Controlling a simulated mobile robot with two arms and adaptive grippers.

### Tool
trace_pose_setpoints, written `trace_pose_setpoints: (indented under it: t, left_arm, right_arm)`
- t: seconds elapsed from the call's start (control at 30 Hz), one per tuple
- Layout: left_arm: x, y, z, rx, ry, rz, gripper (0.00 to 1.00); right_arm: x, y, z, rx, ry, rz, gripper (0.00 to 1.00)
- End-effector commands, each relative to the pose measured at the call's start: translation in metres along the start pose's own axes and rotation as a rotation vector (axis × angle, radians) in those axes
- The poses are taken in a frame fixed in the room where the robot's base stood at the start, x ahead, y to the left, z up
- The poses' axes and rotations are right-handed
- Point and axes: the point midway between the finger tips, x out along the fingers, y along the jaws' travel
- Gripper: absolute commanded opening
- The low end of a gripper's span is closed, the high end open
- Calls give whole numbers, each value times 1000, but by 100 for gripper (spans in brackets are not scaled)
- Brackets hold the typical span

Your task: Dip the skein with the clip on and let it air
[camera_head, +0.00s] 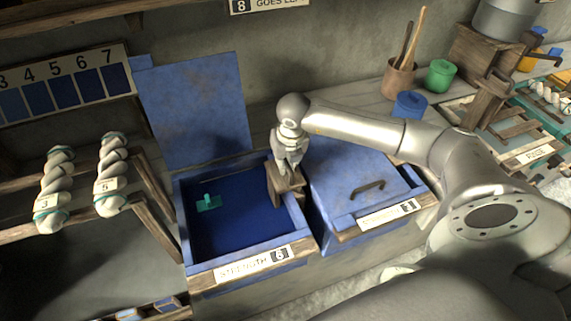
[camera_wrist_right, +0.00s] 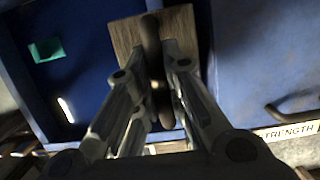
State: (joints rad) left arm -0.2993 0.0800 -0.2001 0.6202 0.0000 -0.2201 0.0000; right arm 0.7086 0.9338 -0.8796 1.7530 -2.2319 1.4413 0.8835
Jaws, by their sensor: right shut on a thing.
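An open blue vat (camera_head: 182,222) labelled "STRENGTH 6" holds dark blue dye (camera_head: 240,230). A small teal piece with an upright peg (camera_head: 208,202) shows at the dye's left; it is also in the wrist view (camera_wrist_right: 47,50). I cannot tell whether it is the clip, and no skein shows in the vat. My right gripper (camera_head: 288,168) is at the vat's right wall, shut on the dark handle (camera_wrist_right: 152,40) of a wooden block (camera_wrist_right: 125,38). The block also shows in the head view (camera_head: 284,186). Two pale twisted skeins, tagged 3 (camera_head: 55,185) and 5 (camera_head: 110,172), hang at the left.
The vat's raised blue lid (camera_head: 195,110) stands behind it. A closed vat lid (camera_head: 345,170) with a handle is to the right. Numbered blue swatches (camera_head: 65,85) hang on the wall. Green (camera_head: 440,75) and blue (camera_head: 410,105) pots stand on the back ledge. A "RINSE" label (camera_head: 538,153) is far right.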

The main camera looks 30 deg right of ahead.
Motion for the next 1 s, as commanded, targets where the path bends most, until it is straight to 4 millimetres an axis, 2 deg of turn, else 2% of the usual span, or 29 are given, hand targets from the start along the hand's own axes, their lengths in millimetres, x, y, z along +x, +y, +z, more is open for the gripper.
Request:
trace_pose_setpoints:
  t: [0.03,1.0]
  left_arm:
    - [-6,0,0,0,0,0,60]
    - [-61,-1,-5,0,-1,0,60]
  right_arm:
    - [-10,1,3,-1,-3,4,0]
    - [-105,1,30,1,-12,4,0]
